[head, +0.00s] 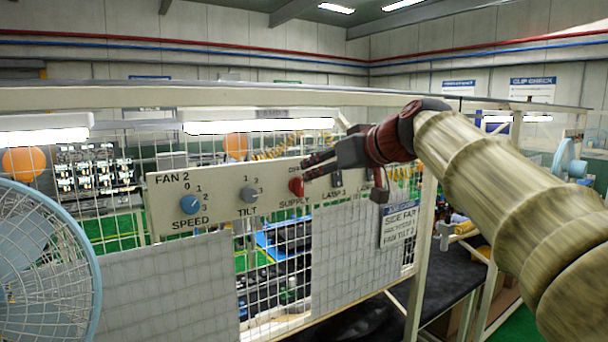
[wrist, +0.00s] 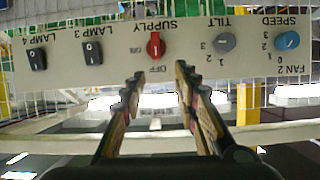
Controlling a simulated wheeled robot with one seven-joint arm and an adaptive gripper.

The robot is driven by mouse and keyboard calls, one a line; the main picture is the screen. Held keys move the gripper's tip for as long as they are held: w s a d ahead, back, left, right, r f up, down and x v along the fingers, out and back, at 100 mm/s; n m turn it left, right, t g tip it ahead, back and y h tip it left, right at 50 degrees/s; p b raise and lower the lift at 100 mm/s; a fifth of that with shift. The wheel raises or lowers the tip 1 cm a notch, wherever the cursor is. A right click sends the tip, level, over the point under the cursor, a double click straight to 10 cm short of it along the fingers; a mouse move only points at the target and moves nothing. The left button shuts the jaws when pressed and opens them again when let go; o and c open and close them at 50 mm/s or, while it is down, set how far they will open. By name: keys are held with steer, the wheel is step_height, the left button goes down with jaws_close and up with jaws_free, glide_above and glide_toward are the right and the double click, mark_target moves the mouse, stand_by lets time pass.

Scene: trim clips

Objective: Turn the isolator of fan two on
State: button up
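The grey FAN 2 control panel (head: 225,192) is fixed to a wire mesh fence. Its red SUPPLY knob (head: 295,187), marked OFF and ON, is the isolator; it also shows in the wrist view (wrist: 155,46), which sees the panel upside down. I cannot tell surely where the knob points. My gripper (head: 307,166) is in front of the panel at this knob. In the wrist view my gripper (wrist: 160,72) is open, its fingers apart and empty. The knob lies between and just beyond the fingertips, seemingly untouched.
Beside the red knob are a grey TILT knob (wrist: 224,43), a blue SPEED knob (wrist: 288,41) and the black LAMP 3 (wrist: 92,52) and LAMP 4 (wrist: 37,59) switches. A blue fan (head: 45,265) stands at the left. A sign (head: 401,225) hangs below the panel's right end.

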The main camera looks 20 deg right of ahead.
mark_target(300, 178)
steer(key=x, duration=0.2)
steer(key=p+x, duration=0.1)
steer(key=x, duration=0.4)
steer(key=shift+w+d+f+p, duration=0.2)
steer(key=shift+d+p, duration=0.15)
steer(key=shift+w+a+f, duration=0.15)
steer(key=shift+w+a, duration=0.15)
steer(key=shift+d, duration=0.1)
steer(key=shift+c, duration=1.1)
jaws_close()
